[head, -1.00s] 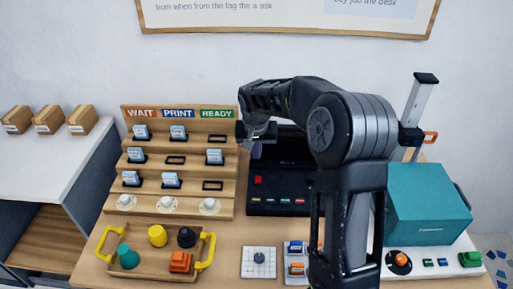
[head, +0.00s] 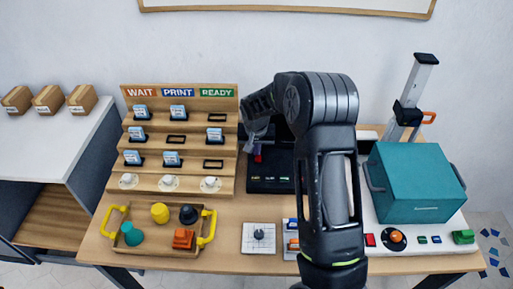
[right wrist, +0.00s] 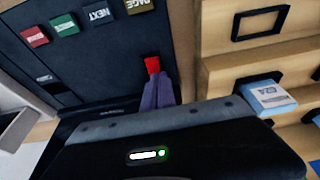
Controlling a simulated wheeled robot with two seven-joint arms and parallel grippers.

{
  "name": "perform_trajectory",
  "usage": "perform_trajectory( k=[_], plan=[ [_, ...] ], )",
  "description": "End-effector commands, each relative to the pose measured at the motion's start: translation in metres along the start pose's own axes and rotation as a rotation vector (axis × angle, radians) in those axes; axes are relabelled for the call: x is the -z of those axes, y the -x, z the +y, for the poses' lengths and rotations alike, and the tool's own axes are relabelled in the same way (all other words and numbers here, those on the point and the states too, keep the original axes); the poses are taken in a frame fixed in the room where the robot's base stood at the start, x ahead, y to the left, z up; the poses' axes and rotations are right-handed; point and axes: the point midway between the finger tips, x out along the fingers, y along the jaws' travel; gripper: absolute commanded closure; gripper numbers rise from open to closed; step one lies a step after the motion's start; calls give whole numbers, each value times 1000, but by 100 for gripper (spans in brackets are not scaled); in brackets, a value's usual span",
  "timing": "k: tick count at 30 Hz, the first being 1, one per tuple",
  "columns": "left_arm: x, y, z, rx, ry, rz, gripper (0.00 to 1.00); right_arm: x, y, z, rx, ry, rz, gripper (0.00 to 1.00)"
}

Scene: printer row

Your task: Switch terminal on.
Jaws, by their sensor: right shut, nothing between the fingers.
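The terminal (head: 262,187) is a black panel on the table, right of the stepped rack, with a row of small coloured keys. My right arm hides much of it. A red switch (head: 258,158) is on its left part; the red switch also shows in the right wrist view (right wrist: 152,64). My right gripper (head: 257,146) is shut and empty, over the switch. In the right wrist view its fingertips (right wrist: 157,88) are right at the switch; I cannot tell whether they touch it. The terminal's screen is mostly hidden. My left gripper is not in view.
The stepped wooden rack (head: 178,184) with WAIT, PRINT and READY labels stands close at the left. A wooden tray (head: 150,246) with yellow handles is in front of it. A teal box machine (head: 415,185) stands at the right. A white tile (head: 248,246) lies front centre.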

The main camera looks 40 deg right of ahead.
Motion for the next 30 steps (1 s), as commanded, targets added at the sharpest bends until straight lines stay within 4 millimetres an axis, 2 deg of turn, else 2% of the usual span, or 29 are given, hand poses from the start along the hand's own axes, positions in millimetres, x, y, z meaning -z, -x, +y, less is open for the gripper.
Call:
perform_trajectory(
  k=[3, 6, 24, 30],
  plan=[
    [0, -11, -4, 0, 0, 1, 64, -1, -9, 0, 0, -1, 1, 100],
    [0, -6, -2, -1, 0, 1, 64, 0, -4, 0, 0, -1, 0, 100],
    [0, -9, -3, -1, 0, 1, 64, -16, 2, 0, -2, 0, -5, 100],
    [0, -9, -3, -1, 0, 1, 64, -15, 3, 0, -1, 0, -3, 100]
  ],
)
